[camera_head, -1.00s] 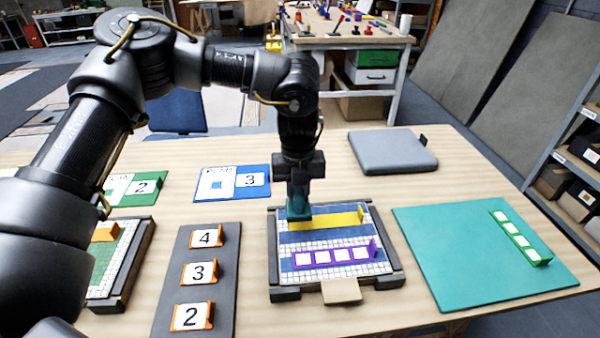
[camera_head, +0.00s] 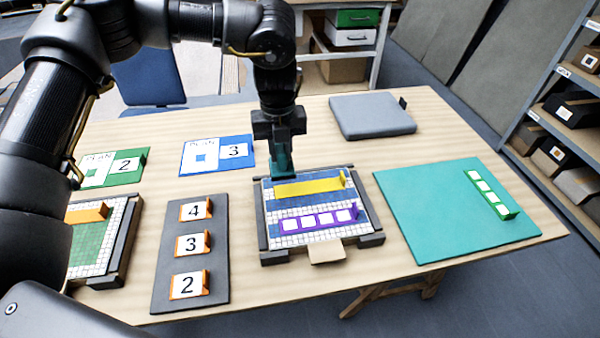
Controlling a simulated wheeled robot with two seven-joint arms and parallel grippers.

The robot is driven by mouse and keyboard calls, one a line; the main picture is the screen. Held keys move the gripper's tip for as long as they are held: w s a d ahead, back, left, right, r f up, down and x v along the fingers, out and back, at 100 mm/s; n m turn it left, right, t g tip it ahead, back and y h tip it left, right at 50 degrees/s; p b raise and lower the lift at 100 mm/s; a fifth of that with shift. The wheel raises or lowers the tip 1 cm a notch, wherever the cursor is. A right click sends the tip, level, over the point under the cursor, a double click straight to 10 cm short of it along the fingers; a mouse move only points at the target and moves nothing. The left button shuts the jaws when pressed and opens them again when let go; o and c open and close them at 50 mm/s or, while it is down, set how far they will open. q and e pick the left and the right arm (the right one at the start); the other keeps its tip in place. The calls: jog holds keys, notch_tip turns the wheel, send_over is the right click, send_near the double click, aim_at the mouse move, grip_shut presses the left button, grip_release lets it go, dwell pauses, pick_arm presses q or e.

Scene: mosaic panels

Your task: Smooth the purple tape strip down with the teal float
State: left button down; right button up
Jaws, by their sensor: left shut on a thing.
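The purple tape strip (camera_head: 319,220) with several white squares lies across the near part of the tiled mosaic panel (camera_head: 264,228) in its dark frame, a raised purple tab at its right end. My left gripper (camera_head: 280,138) points down over the panel's far left edge and is shut on the teal float (camera_head: 282,164). The float is behind the yellow strip (camera_head: 308,187), away from the purple strip. I cannot tell whether its lower face touches the panel. My right gripper is not in view.
A dark board (camera_head: 165,275) with several orange-backed number cards stands left of the panel. A teal mat (camera_head: 430,225) with a green strip (camera_head: 490,197) lies right. A grey pad (camera_head: 372,114) is at the back. Plan cards (camera_head: 217,154) and another panel (camera_head: 118,246) are on the left.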

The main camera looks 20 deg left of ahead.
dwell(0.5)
pick_arm(q)
jog(key=n, duration=0.1)
jog(key=s+n, duration=0.1)
jog(key=n, duration=0.1)
jog(key=shift+a+r, duration=0.15)
jog(key=shift+r, duration=0.25)
jog(key=s+a+r+n, duration=0.1)
jog(key=s+r+n, duration=0.1)
jog(key=n, duration=1)
jog(key=s+a+r+n, duration=0.2)
jog(key=s+r+n, duration=0.1)
jog(key=n, duration=0.9)
jog(key=shift+s+a+r, duration=0.25)
jog(key=shift+s+r, duration=0.1)
jog(key=shift+s, duration=0.35)
